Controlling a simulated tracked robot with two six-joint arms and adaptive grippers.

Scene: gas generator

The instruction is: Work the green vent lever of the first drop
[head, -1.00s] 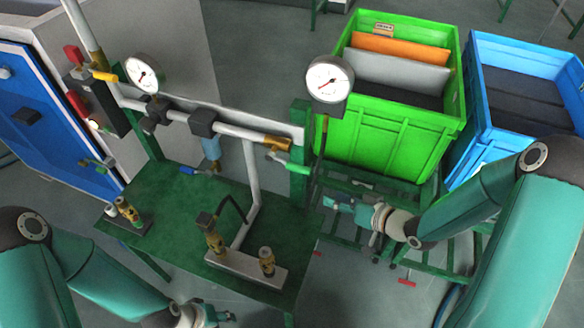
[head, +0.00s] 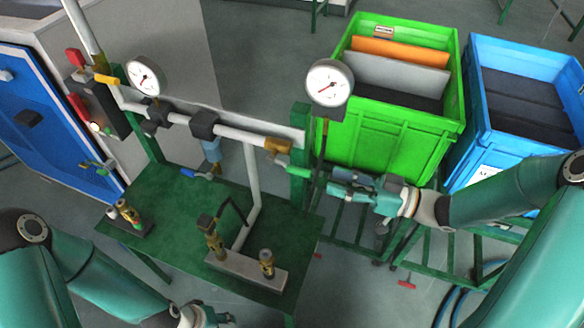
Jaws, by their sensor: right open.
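A small gap seems to remain, but contact is hard to judge. A second green lever (head: 97,165) sits on a fitting at the left, by the blue cabinet. My left gripper (head: 217,317) is low at the bottom edge, partly cut off, and its jaw state is unclear.
A right gauge (head: 330,83) stands on a thin stem close behind my right gripper. A green post (head: 299,125) rises beside the valve. A green crate (head: 385,145) and a blue crate (head: 505,150) stand behind my right arm. The green bench (head: 165,215) carries brass fittings.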

